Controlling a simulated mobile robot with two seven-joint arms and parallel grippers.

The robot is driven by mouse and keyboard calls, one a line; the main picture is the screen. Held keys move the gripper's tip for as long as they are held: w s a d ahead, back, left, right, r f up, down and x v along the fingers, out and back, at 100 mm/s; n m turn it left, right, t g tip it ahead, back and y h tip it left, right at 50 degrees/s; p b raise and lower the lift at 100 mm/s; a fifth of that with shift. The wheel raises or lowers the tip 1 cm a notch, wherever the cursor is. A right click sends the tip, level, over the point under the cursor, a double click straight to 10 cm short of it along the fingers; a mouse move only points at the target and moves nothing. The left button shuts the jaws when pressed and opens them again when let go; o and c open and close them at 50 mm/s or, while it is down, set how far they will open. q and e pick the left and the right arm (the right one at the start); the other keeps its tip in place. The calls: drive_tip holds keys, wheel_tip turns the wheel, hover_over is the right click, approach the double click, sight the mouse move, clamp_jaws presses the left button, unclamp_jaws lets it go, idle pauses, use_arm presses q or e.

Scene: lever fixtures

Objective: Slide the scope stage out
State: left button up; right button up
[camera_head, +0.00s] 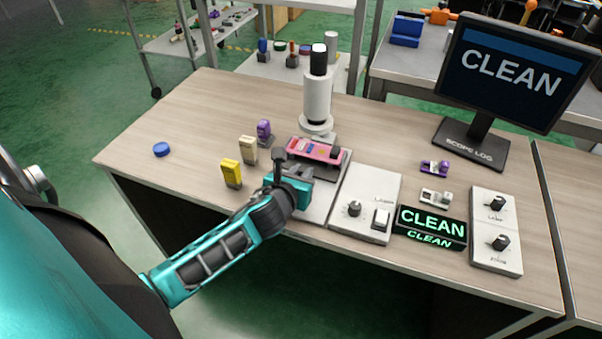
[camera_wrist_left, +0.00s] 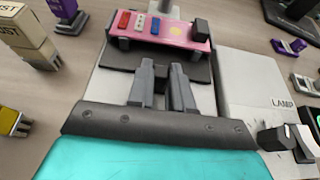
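The microscope (camera_head: 317,100) stands on the desk with a white column and black top. Its dark stage (camera_head: 334,163) carries a pink board (camera_head: 318,150) with small coloured parts. In the left wrist view, the pink board (camera_wrist_left: 172,34) lies on the dark stage (camera_wrist_left: 198,70), just beyond my fingers. My left gripper (camera_head: 281,160) is at the near left side of the stage, above the pale base (camera_head: 318,202). In the left wrist view, the two fingers (camera_wrist_left: 162,66) stand apart with a narrow gap and no clear object between them. Contact with the stage is unclear. My right gripper is out of view.
Yellow (camera_head: 231,173), cream (camera_head: 248,149) and purple (camera_head: 264,131) blocks stand left of the microscope. A lamp panel (camera_head: 365,205) and a CLEAN sign (camera_head: 431,228) lie to the right. A monitor (camera_head: 510,75) reads CLEAN. The desk's left part is mostly clear around a blue cap (camera_head: 161,149).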

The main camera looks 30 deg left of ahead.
use_arm(q)
clamp_jaws()
drive_tip(key=shift+s, duration=0.1)
drive_tip(key=s+d+p, duration=0.1)
drive_tip(key=s, duration=0.2)
drive_tip(key=s+p, duration=0.1)
drive_tip(key=s, duration=0.3)
drive_tip(key=s+d, duration=0.1)
drive_tip(key=s, duration=0.2)
drive_tip(key=shift+s+d+p, duration=0.25)
drive_tip(key=shift+d+p, duration=0.05)
drive_tip(key=shift+p, duration=0.1)
drive_tip(key=shift+s+d+f, duration=0.1)
drive_tip(key=shift+s+f, duration=0.05)
drive_tip(key=shift+o, duration=0.3)
unclamp_jaws()
drive_tip(key=o, duration=0.3)
drive_tip(key=shift+s, duration=0.15)
drive_tip(key=shift+o, duration=0.7)
